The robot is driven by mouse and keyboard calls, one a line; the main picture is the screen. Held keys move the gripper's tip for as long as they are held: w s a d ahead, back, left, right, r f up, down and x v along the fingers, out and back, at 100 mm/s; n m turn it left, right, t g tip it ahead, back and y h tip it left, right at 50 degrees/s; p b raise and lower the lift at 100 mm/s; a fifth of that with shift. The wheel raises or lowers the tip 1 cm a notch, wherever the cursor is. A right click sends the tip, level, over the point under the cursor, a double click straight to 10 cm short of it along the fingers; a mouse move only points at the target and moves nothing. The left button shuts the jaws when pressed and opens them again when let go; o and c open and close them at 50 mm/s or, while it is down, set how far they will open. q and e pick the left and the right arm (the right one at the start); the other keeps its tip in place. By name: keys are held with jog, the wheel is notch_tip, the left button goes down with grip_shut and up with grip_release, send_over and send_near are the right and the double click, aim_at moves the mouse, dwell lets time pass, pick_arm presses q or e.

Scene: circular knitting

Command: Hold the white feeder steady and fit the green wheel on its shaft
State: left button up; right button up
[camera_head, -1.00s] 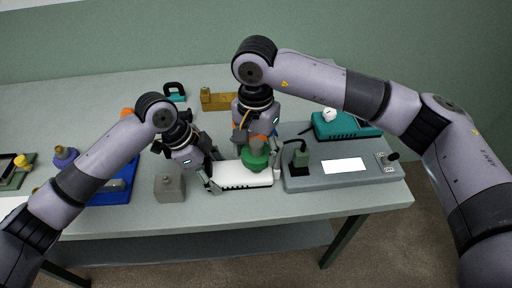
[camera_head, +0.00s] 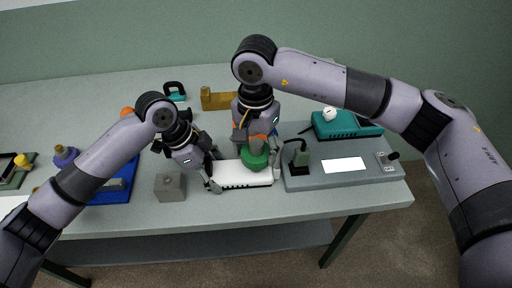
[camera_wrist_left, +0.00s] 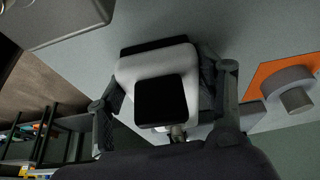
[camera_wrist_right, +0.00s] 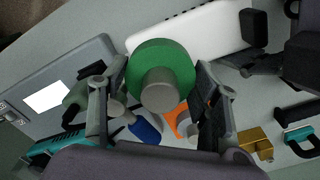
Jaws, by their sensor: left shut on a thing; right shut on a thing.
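The white feeder (camera_head: 247,179) lies on the table near its front edge. My left gripper (camera_head: 209,174) is shut on its left end; in the left wrist view the feeder (camera_wrist_left: 129,70), with a black square patch, sits between the fingers (camera_wrist_left: 166,105). My right gripper (camera_head: 257,145) is above the feeder, shut on the green wheel (camera_head: 255,161) by its grey hub. In the right wrist view the green wheel (camera_wrist_right: 160,57) overlaps the white feeder (camera_wrist_right: 203,32). The shaft is hidden, so I cannot tell whether the wheel is seated on it.
A grey console (camera_head: 335,172) with a white screen stands close to the feeder's right. A grey block (camera_head: 170,187) is at left, and a blue tray (camera_head: 118,186) farther left. A brass bracket (camera_head: 216,101) and teal device (camera_head: 338,130) are behind.

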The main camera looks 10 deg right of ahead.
aim_at(256, 158)
jog(key=shift+f, duration=1.7)
jog(key=o, duration=1.2)
jog(key=shift+o, duration=0.2)
notch_tip(256, 158, up, 12)
jog(key=shift+r, duration=0.1)
pick_arm(q)
jog(key=o, duration=0.8)
